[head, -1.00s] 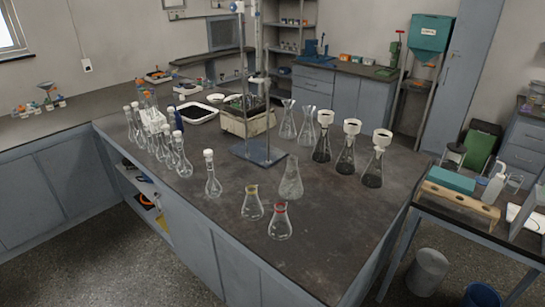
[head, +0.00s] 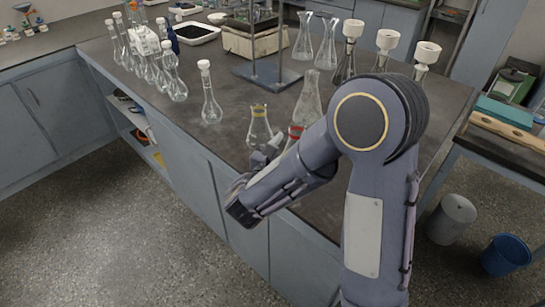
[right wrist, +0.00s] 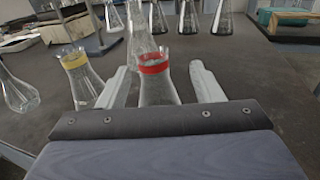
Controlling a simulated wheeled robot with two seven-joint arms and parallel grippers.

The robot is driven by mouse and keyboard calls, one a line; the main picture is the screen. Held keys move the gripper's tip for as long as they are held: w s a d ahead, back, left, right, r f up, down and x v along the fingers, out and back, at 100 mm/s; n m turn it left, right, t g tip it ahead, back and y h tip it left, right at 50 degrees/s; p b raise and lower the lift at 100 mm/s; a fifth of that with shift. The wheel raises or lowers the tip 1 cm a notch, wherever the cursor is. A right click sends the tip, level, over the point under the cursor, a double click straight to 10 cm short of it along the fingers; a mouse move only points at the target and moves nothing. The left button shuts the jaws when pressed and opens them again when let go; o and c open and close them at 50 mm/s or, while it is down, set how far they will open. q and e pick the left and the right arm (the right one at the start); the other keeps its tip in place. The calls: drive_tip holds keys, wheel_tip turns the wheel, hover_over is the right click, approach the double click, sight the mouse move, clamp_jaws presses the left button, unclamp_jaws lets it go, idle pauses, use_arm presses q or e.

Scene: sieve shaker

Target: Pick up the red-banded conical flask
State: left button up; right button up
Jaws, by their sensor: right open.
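The red-banded conical flask (right wrist: 156,85) is clear glass with a red band round its neck and stands upright on the dark bench. In the right wrist view it is between the fingers of my right gripper (right wrist: 160,84), which is open; I cannot tell whether they touch it. In the head view only the flask's red neck (head: 295,132) shows; my right arm hides the rest. The right gripper (head: 272,145) shows partly there, by the bench's front edge. My left gripper is not in view.
A yellow-banded conical flask (right wrist: 82,78) stands close on the left. A larger clear flask (right wrist: 138,30) stands just behind. A volumetric flask (head: 210,95) and a stand base (head: 268,75) are further back. Flasks with white funnels (head: 387,42) stand at the right.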

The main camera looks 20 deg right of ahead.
sight(299, 125)
drive_tip(key=w, duration=0.1)
drive_tip(key=w+d+t, duration=0.1)
drive_tip(key=shift+w+n, duration=0.4)
drive_tip(key=shift+w+d+r, duration=0.1)
drive_tip(key=shift+w+d, duration=0.05)
drive_tip(key=shift+d, duration=0.2)
drive_tip(key=p+x, duration=0.1)
drive_tip(key=x, duration=0.2)
drive_tip(key=shift+d+r, duration=0.15)
drive_tip(key=shift+d, duration=0.25)
drive_tip(key=shift+w+d, duration=0.45)
drive_tip(key=shift+w, duration=0.05)
clamp_jaws()
